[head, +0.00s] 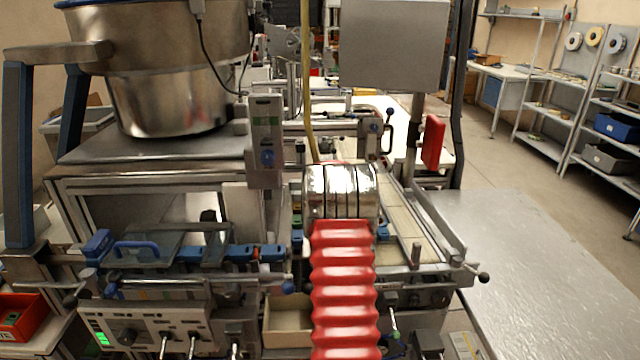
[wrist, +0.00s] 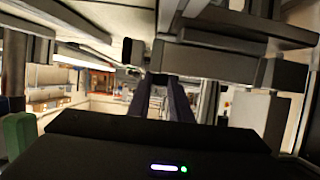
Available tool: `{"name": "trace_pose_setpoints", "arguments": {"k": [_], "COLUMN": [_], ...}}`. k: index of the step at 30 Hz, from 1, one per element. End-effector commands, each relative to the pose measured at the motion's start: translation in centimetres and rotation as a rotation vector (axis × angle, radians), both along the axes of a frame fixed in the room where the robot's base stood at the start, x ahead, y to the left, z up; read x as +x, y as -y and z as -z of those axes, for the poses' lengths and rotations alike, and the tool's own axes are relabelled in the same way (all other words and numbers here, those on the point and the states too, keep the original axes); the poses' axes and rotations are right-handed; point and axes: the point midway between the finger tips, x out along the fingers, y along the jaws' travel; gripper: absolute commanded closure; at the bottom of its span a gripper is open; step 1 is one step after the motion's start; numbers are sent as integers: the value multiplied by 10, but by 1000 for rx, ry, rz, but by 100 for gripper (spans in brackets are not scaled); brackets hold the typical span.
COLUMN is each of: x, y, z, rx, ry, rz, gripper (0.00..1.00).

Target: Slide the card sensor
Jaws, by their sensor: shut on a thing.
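My gripper (wrist: 163,82) shows in the wrist view as two dark fingers close together, reaching away from the black gripper body. Their tips meet the lower left of a grey block (wrist: 205,62), which I take to be the card sensor. The fingers are shut on it, though the contact itself is small and dark. In the head view my arm, with its red bellows and shiny metal end, reaches forward over the machine and hides the gripper and what it holds. I cannot surely pick out the card sensor there.
A large metal bowl (head: 165,85) stands on the machine at left. A grey upright box (head: 265,130) with a blue knob is just left of my arm. A grey panel (head: 394,45) hangs behind. A bare grey tabletop (head: 550,265) lies at right; shelves stand beyond.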

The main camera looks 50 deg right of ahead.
Motion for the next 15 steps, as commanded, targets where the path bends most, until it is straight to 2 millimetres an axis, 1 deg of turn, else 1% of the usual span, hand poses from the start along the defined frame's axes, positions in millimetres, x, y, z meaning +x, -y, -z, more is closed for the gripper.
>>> {"name": "trace_pose_setpoints", "arguments": {"k": [1, 7, 15], "x": [4, 10, 11], "y": [4, 19, 21], "z": [0, 2, 2], "rx": [-2, -2, -2], "ry": [1, 0, 0], "rz": [-3, -2, -2], "gripper": [100, 100, 100]}}
